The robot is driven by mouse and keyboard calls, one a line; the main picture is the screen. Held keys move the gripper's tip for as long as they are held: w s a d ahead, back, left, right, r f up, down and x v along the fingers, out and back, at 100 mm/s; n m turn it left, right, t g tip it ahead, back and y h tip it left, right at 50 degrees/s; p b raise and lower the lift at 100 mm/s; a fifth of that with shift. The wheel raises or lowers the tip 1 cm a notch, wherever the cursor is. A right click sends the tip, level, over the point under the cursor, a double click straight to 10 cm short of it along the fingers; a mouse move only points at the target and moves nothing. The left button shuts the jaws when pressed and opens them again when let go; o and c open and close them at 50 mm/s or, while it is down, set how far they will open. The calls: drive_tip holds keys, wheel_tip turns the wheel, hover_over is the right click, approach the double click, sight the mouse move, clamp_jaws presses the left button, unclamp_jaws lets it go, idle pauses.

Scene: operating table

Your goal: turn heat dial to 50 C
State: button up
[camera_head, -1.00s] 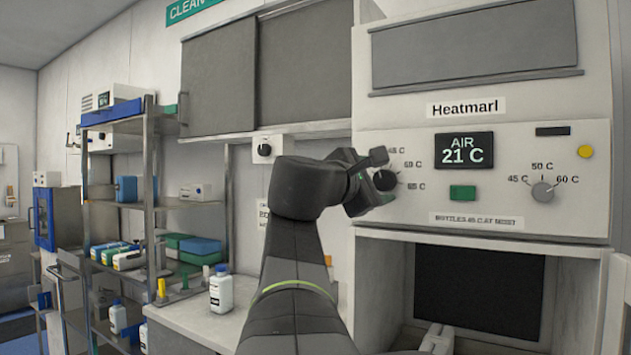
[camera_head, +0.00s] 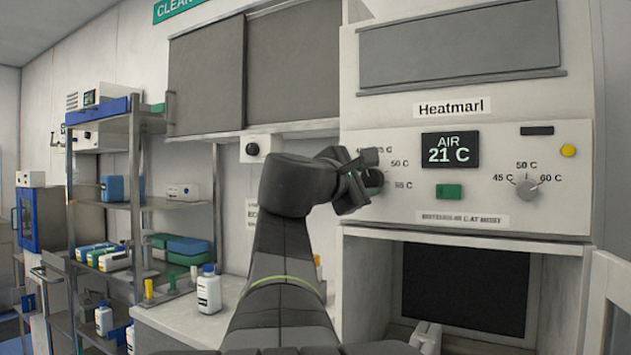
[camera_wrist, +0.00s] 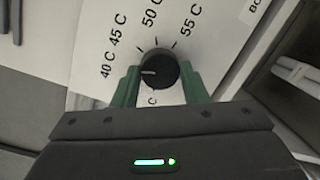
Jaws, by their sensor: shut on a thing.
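The black heat dial (camera_wrist: 160,68) sits on the white panel, with a scale of 40 C, 45 C, 50 C and 55 C around it. One further label is partly hidden by my gripper. In the wrist view, the dial's white pointer line points left, towards the 40 C label. My gripper (camera_wrist: 160,77) is shut on the dial, with one green finger on each side. In the head view, my gripper (camera_head: 362,183) covers much of the black dial (camera_head: 374,178) at the left of the Heatmarl panel.
A grey second dial (camera_head: 527,190) sits farther right, marked 45 C, 50 C and 60 C. A display (camera_head: 450,149) reads AIR 21 C above a green button (camera_head: 449,191). An open compartment (camera_head: 465,290) lies below. Shelves (camera_head: 108,205) and a white bottle (camera_head: 209,291) stand left.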

drive_tip(key=m+b, duration=0.1)
drive_tip(key=m, duration=0.2)
drive_tip(key=shift+m, duration=0.3)
drive_tip(key=m+y+b, duration=0.1)
drive_tip(key=m, duration=0.2)
drive_tip(key=m+b, duration=0.1)
drive_tip(key=m, duration=0.3)
drive_tip(key=shift+d+y, duration=0.1)
drive_tip(key=shift+y, duration=0.3)
drive_tip(key=shift+m+y+b, duration=0.3)
drive_tip(key=shift+m+b, duration=0.45)
drive_tip(key=shift+m, duration=0.75)
drive_tip(key=o, duration=1)
drive_tip(key=shift+s, duration=0.1)
drive_tip(key=shift+c, duration=0.2)
